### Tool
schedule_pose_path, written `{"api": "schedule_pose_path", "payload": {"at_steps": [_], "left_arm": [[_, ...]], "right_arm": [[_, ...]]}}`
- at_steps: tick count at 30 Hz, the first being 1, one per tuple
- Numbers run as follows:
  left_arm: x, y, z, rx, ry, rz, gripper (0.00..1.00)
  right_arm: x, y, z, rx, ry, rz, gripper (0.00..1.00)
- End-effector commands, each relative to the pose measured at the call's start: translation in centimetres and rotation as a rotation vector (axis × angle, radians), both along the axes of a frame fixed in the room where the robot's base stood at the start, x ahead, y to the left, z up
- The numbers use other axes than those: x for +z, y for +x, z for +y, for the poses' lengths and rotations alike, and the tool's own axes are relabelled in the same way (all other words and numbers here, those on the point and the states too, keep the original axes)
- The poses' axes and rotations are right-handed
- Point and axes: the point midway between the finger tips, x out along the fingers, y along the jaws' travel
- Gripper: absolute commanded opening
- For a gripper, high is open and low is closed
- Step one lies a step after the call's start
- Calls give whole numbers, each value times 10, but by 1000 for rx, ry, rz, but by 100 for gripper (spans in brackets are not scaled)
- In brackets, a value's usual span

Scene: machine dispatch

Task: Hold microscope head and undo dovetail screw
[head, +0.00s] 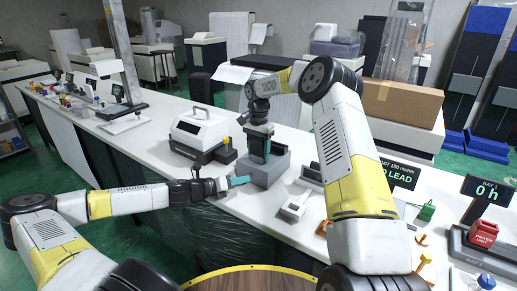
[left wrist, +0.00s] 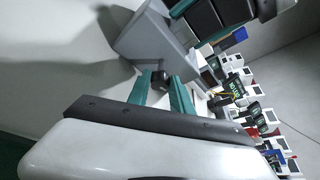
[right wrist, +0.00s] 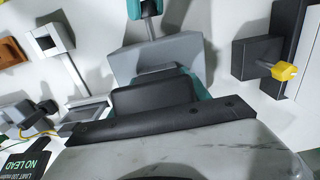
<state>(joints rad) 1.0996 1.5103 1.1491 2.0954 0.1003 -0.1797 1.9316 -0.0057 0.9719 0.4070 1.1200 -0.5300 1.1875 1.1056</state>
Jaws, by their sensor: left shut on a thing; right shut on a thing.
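The microscope head, a dark block, stands upright on a grey block (head: 268,172) at the table's middle. My right gripper (head: 259,130) reaches it from above and is shut on the head, with teal fingers on its sides. The head (right wrist: 155,97) also fills the space by the fingers in the right wrist view. The dovetail screw (left wrist: 160,79) has a dark knob at the side of the grey block. My left gripper (head: 238,181) is shut on this knob, with a teal finger on either side. The screw's grey shaft (right wrist: 150,29) shows in the right wrist view. Its thread is hidden.
A white machine (head: 198,130) stands left of the grey block. A grey-white fixture (head: 296,205) lies to the right, near a "NO LEAD" sign (head: 398,173). A yellow-tipped dark block (right wrist: 283,71) is close by. A cardboard box (head: 402,102) is behind.

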Motion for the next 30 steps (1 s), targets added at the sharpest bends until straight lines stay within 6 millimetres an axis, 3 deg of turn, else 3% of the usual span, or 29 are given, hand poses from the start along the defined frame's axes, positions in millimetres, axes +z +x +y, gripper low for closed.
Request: {"api": "schedule_pose_path", "payload": {"at_steps": [10,30], "left_arm": [[-4,2,2,2,-334,244,0],[-5,1,3,1,-484,354,0]], "right_arm": [[1,0,0,0,0,-1,0],[1,0,0,0,0,-1,0]]}}
